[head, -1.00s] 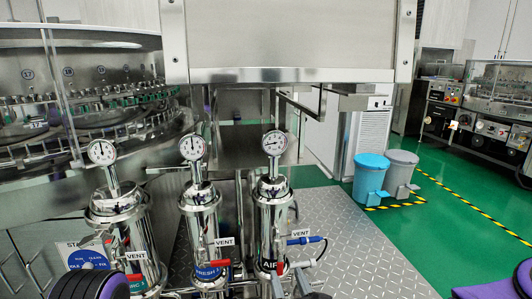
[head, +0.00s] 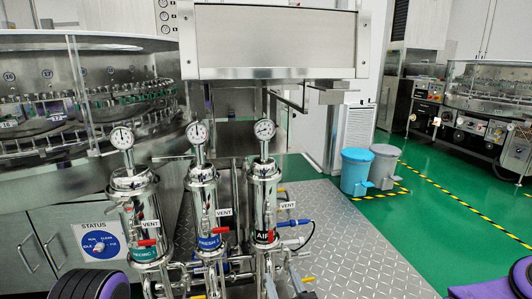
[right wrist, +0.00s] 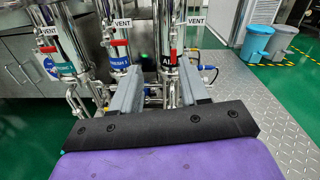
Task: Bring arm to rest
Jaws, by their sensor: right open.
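My right gripper (head: 284,280) shows at the bottom edge of the head view, with its grey fingers pointing toward the filter housings. In the right wrist view the two fingers (right wrist: 160,72) stand apart with nothing held between them. Beyond them are the steel housings with the FRESH (head: 208,242) and AIR (head: 266,236) labels and red-handled valves. Whether the fingers touch any pipe cannot be told. My left gripper is out of view; part of a purple and black arm link shows at the lower left.
A steel hood (head: 275,42) hangs over the middle. Blue (head: 356,172) and grey (head: 384,165) bins stand at the right. The tread plate (head: 350,240) and green floor there look clear.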

